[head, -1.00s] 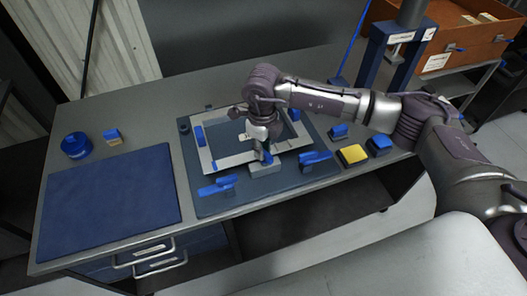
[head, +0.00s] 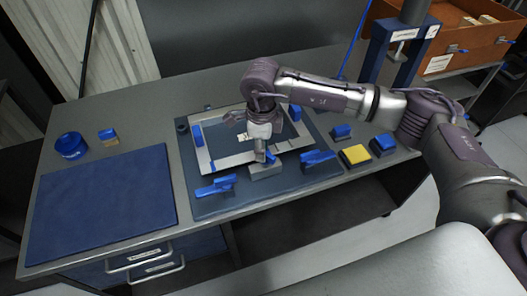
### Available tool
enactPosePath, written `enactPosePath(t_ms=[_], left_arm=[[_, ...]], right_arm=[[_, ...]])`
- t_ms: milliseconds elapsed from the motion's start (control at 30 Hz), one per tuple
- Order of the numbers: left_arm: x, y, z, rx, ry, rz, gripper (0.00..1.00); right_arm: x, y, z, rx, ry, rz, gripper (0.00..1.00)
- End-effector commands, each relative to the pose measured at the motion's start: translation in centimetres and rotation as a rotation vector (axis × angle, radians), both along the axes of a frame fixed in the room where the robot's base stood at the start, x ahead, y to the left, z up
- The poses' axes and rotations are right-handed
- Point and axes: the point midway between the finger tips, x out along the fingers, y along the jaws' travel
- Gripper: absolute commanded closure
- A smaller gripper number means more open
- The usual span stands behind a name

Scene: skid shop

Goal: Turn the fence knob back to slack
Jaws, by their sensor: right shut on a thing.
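The fence knob (head: 271,159) is a small blue piece on a light grey block at the front edge of the pale rectangular frame (head: 226,162). My right gripper (head: 263,157) points down at it from above and is shut on it. The fingers and wrist hide part of the knob, so its exact angle is hard to read. The frame lies on a dark blue-grey plate (head: 215,207) on the bench. My left gripper is not in view.
Blue clamps (head: 216,187) and (head: 318,158) flank the block at the plate's front. Blue blocks (head: 382,145) and a yellow-topped block (head: 355,155) sit right of the plate.

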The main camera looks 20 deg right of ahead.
Motion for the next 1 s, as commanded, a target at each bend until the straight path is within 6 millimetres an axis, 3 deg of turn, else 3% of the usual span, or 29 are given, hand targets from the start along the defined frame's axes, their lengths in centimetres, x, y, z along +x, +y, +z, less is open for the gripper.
enactPosePath(t_ms=[300,733,1000], left_arm=[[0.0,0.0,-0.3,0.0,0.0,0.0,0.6],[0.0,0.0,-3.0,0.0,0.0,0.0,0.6],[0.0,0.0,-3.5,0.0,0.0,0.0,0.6]], right_arm=[[0.4,-0.3,0.1,-0.004,-0.012,0.015,0.93],[0.2,-0.1,0.0,-0.007,-0.012,0.3,0.88],[0.1,0.0,0.2,-0.008,-0.01,0.393,0.87]])
